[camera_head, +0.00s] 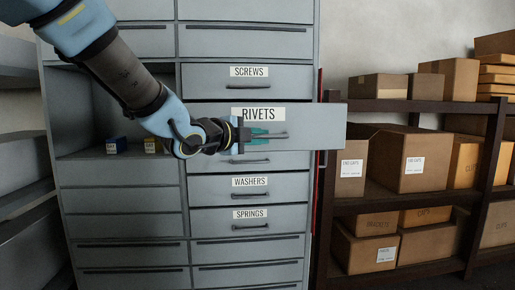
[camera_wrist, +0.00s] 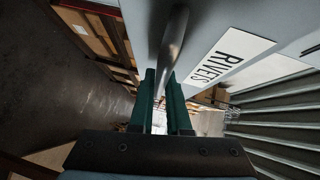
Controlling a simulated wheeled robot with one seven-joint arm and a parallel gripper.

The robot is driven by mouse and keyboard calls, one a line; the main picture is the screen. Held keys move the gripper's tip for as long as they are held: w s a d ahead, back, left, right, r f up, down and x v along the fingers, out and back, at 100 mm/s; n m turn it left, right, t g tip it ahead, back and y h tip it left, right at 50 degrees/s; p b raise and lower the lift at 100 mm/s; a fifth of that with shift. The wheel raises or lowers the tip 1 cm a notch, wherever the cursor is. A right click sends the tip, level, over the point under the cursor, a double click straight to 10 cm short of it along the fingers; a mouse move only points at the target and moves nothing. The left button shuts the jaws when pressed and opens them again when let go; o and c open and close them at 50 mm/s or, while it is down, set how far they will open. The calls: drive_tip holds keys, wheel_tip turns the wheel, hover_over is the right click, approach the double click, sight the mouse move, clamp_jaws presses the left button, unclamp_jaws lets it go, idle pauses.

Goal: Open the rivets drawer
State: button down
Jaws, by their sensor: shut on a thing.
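The rivets drawer (camera_head: 315,112) is a grey drawer with a white "RIVETS" label. It stands well out from the grey cabinet, its front looking larger than the others and overlapping the cabinet's right edge. Its inside is hidden. My gripper (camera_head: 266,135) reaches in from the left, with its green fingers shut on the drawer's bar handle (camera_head: 283,136). In the wrist view, the green fingers (camera_wrist: 162,100) close around the metal handle (camera_wrist: 174,40), beside the "RIVETS" label.
The screws drawer (camera_head: 221,82) above and the washers drawer (camera_head: 221,187) and springs drawer (camera_head: 214,222) below look closed. An open compartment (camera_head: 90,130) at left holds small boxes. A dark shelf (camera_head: 410,104) with cardboard boxes stands to the right.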

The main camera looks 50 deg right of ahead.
drive_tip(key=shift+s+a+f+b, duration=0.1)
drive_tip(key=shift+s+a+b, duration=0.2)
drive_tip(key=shift+s+a, duration=0.4)
drive_tip(key=c, duration=0.9)
unclamp_jaws()
drive_tip(key=shift+d, duration=0.1)
drive_tip(key=s+a+r, duration=0.1)
drive_tip(key=a, duration=0.9)
drive_tip(key=shift+a+r, duration=0.3)
drive_tip(key=shift+a, duration=0.05)
